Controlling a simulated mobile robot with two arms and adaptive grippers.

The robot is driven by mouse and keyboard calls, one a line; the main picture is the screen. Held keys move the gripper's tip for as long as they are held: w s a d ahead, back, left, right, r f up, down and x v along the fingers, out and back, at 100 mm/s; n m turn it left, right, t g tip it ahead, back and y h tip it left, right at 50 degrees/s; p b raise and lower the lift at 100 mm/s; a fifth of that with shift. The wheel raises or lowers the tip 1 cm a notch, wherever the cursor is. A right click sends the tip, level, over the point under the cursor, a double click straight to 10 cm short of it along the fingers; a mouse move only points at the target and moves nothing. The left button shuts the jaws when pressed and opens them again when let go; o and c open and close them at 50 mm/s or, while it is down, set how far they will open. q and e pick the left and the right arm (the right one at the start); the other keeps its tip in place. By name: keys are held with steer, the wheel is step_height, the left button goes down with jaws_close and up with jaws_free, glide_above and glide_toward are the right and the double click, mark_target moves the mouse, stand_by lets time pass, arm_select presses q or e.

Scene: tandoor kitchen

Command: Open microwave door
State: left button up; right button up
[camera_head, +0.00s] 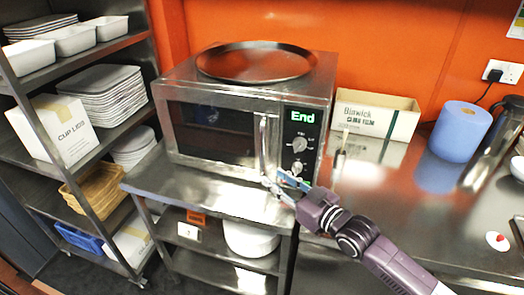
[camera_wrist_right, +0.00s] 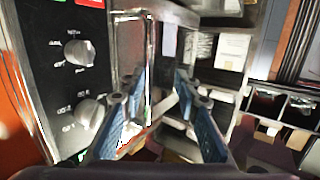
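The microwave (camera_head: 240,110) is a steel box with a dark-windowed door (camera_head: 211,132) on its front; the door looks closed. A vertical metal handle (camera_head: 263,140) runs along the door's right edge, left of the control panel (camera_head: 299,140), whose display reads "End". My right gripper (camera_head: 276,184) is at the handle's lower end. In the right wrist view its blue-padded fingers (camera_wrist_right: 160,88) are apart, and the handle (camera_wrist_right: 150,60) shows between them; I cannot tell whether they touch it. Two panel knobs (camera_wrist_right: 78,53) show on the left there. My left gripper is not in view.
A round steel tray (camera_head: 255,62) lies on the microwave. A cardboard box (camera_head: 376,114), a blue paper roll (camera_head: 460,131) and a steel flask (camera_head: 502,130) stand on the counter to the right. A shelf rack (camera_head: 133,110) with dishes stands left. The floor before the counter is partly visible.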

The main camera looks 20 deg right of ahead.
mark_target(264, 153)
steer(key=shift+t+y, duration=0.3)
steer(key=shift+t, duration=0.2)
steer(key=shift+w+a+r+p, duration=0.3)
steer(key=shift+w+r, duration=0.25)
steer(key=shift+w, duration=0.95)
steer(key=shift+w+a+r+p, duration=0.2)
steer(key=shift+w+r+p, duration=0.25)
steer(key=shift+w, duration=1.1)
steer(key=shift+w+a+r+p, duration=0.25)
steer(key=shift+w+r, duration=0.35)
steer(key=shift+w, duration=0.9)
jaws_close()
